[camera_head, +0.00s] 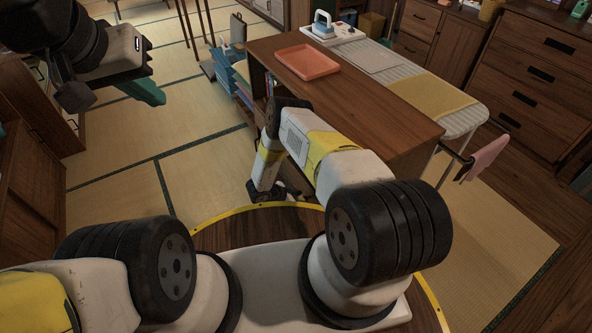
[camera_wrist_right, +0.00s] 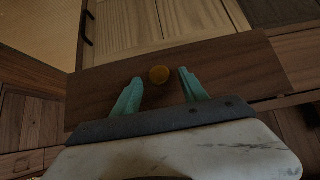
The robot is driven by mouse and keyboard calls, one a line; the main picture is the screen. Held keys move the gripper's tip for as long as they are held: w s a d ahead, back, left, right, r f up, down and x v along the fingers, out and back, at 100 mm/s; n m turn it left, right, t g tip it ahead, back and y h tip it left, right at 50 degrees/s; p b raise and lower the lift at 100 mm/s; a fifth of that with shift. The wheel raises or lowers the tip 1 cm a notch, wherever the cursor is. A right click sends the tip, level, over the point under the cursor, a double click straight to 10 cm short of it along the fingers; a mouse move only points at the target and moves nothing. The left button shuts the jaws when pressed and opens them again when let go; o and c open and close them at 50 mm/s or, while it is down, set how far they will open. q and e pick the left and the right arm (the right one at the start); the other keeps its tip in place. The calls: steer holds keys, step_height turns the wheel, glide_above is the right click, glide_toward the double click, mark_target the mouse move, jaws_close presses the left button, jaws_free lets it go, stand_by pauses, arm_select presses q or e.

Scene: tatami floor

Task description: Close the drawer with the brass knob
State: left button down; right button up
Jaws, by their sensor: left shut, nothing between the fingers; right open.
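In the head view I cannot make out this drawer or knob, and the right arm hides part of the desk there. My left gripper (camera_head: 146,90) is shut and empty, raised at the upper left.
A wooden desk (camera_head: 385,112) ahead carries an orange tray (camera_head: 307,62). An ironing board (camera_head: 462,119) stands beyond it. A dark chest of drawers (camera_head: 535,75) is at the right and another wooden cabinet (camera_head: 30,195) at the left. Tatami floor is clear at the left middle.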

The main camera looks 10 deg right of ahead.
steer(key=shift+x, duration=0.75)
jaws_close()
stand_by(0.9)
